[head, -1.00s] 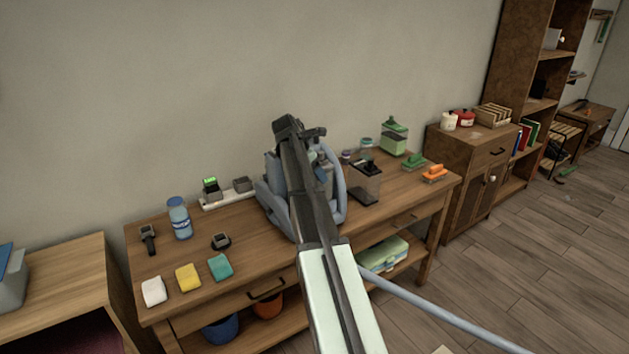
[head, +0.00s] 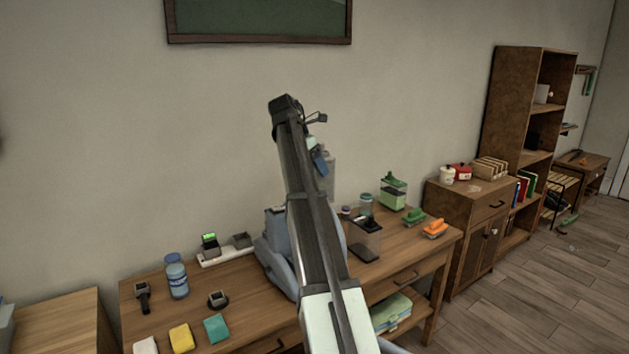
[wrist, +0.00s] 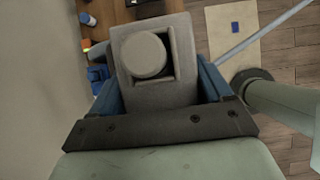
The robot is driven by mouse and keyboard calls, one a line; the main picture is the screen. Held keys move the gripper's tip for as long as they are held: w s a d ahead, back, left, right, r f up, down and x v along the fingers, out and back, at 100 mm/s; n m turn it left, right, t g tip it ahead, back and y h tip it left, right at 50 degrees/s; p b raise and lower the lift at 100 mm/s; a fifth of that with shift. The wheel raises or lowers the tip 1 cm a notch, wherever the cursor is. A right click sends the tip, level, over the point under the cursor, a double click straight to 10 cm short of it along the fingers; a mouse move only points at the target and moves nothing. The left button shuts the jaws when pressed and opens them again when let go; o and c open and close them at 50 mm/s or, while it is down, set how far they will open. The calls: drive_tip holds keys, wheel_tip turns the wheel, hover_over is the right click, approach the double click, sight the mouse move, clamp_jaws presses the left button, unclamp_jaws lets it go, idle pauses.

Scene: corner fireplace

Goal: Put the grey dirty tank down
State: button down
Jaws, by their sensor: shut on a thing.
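The grey tank (wrist: 150,85), with a round cap on its end, is between the blue fingers of my gripper (wrist: 160,92) in the wrist view. My gripper is shut on it. In the head view my gripper (head: 319,160) is raised above the wooden table (head: 235,292), in front of the wall. Part of the grey tank (head: 329,178) shows at the right of my arm, held up off the table. My arm hides the rest of it. The blue-grey machine (head: 276,255) stands on the table below, partly hidden by my arm.
A blue bottle (head: 177,280), cloths (head: 181,337) and a charger strip (head: 225,252) are at left. Some tabletop between them is bare.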

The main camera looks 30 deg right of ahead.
drive_tip(key=shift+d+r, duration=0.1)
drive_tip(key=shift+r, duration=0.7)
drive_tip(key=shift+w+d, duration=0.2)
drive_tip(key=shift+d, duration=0.15)
drive_tip(key=w+d+f, duration=0.2)
drive_tip(key=d+f, duration=0.2)
drive_tip(key=d, duration=0.7)
drive_tip(key=w+d+f, duration=0.2)
drive_tip(key=d+f, duration=0.2)
drive_tip(key=d, duration=0.7)
drive_tip(key=w+d+f, duration=0.2)
drive_tip(key=d+f, duration=0.2)
drive_tip(key=d, duration=0.7)
drive_tip(key=s+a+f+x, duration=0.1)
drive_tip(key=s+a+x, duration=0.1)
drive_tip(key=x, duration=2.1)
drive_tip(key=shift+s+a+f, duration=0.15)
drive_tip(key=shift+a+f, duration=0.05)
drive_tip(key=shift+f, duration=0.15)
unclamp_jaws()
